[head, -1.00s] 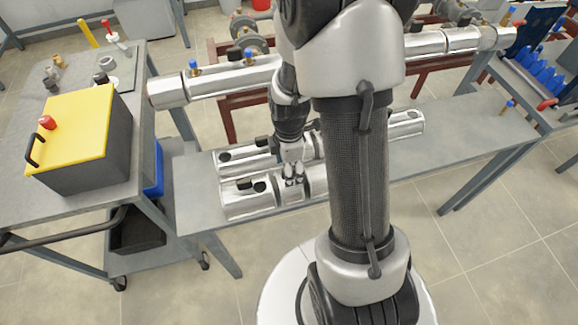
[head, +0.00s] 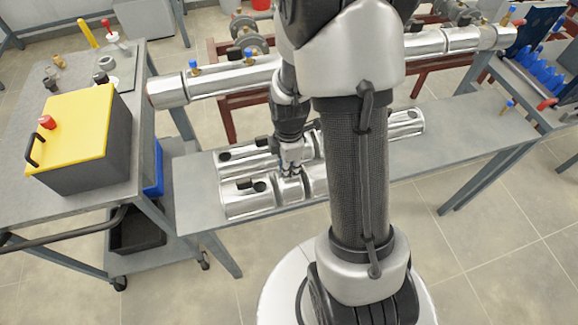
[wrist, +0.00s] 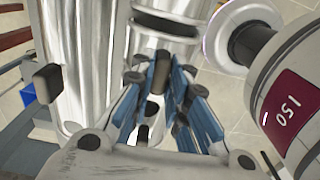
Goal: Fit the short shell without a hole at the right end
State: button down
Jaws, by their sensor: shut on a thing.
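My gripper (head: 290,172) points down at the bench and is shut on a short shiny shell (head: 290,190) in the front row. In the wrist view my gripper's blue finger pads (wrist: 158,92) stand close together over shiny metal. The fingers cover part of the shell, so I cannot tell whether it has a hole or whether it still touches the bench. A longer shell (head: 240,204) with dark fittings lies to its left. The jacketed pipe (head: 232,80) runs behind the bench, and its right end (head: 495,38) shows at upper right. My arm hides its middle.
Another row of shells (head: 240,164) lies just behind, with a shell end (head: 407,120) at right. A yellow-topped box (head: 75,120) stands on the left cart. Blue items (head: 543,72) stand on the right table.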

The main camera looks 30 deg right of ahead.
jog(key=shift+r, duration=0.15)
dwell(0.4)
notch_tip(320, 180, up, 7)
jog(key=p, duration=0.5)
jog(key=shift+p, duration=0.4)
